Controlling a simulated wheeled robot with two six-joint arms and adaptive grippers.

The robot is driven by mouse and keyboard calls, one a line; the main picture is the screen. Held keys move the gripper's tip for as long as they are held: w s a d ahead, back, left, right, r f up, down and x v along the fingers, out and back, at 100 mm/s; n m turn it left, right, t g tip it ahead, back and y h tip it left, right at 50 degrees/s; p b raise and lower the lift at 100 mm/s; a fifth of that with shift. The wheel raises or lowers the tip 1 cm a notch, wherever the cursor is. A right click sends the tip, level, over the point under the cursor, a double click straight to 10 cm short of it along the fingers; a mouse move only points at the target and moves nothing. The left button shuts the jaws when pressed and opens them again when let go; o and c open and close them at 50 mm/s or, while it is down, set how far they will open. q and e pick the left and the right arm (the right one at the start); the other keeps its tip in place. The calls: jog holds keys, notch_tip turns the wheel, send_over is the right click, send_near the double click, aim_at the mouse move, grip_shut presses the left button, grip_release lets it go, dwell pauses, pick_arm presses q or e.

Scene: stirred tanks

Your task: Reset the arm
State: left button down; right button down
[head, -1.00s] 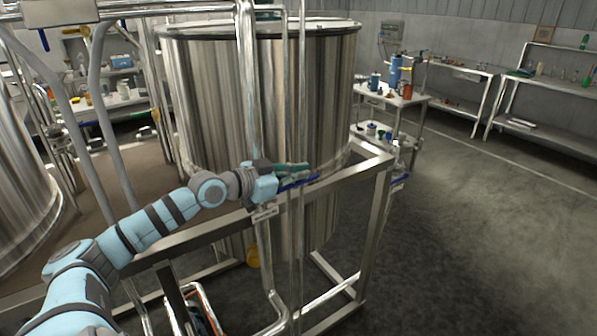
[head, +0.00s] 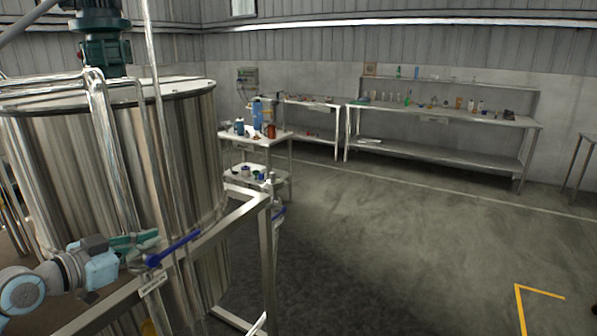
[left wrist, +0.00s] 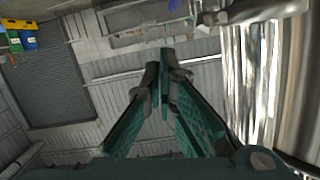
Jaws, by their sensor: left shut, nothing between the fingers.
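My left gripper (head: 153,240) is at the lower left of the head view, with teal fingers pointing right. It is close to a blue valve handle (head: 180,246) in front of the steel tank (head: 190,150); I cannot tell whether they touch. In the left wrist view the two fingers of the left gripper (left wrist: 166,72) come together at their tips with nothing between them. My right gripper is in neither view.
A steel frame (head: 268,262) stands beside the tank. A steel cart (head: 290,134) with bottles and several small items is behind it. A long workbench (head: 440,114) lines the back wall. The grey floor at right is clear, with a yellow marking (head: 520,300).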

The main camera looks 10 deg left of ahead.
pick_arm(q)
jog(key=s+d+f+g, duration=0.2)
jog(key=s+d+f, duration=0.2)
jog(key=f, duration=0.3)
jog(key=s+d+f+g, duration=0.2)
jog(key=s+d+f, duration=0.15)
jog(key=f, duration=0.45)
jog(key=s+d+f+g, duration=0.2)
jog(key=s+d+f, duration=0.2)
jog(key=f, duration=0.3)
jog(key=s+d+f+n+g+y, duration=0.1)
jog(key=s+f+n+g+y, duration=0.3)
jog(key=s, duration=0.6)
jog(key=s+d+f+n+g+y, duration=0.1)
jog(key=s+d+f+y, duration=0.1)
jog(key=s+f, duration=0.6)
jog(key=s+a+f+g, duration=0.1)
jog(key=s+f, duration=0.1)
jog(key=f, duration=0.7)
jog(key=s+a+f, duration=0.1)
jog(key=s+f, duration=0.1)
jog(key=f, duration=0.7)
jog(key=s+f+n+g, duration=0.1)
jog(key=s+f, duration=1.1)
jog(key=s, duration=0.1)
jog(key=shift+s+a+f+b, duration=0.25)
jog(key=shift+a+f+b, duration=0.1)
jog(key=shift+a, duration=0.1)
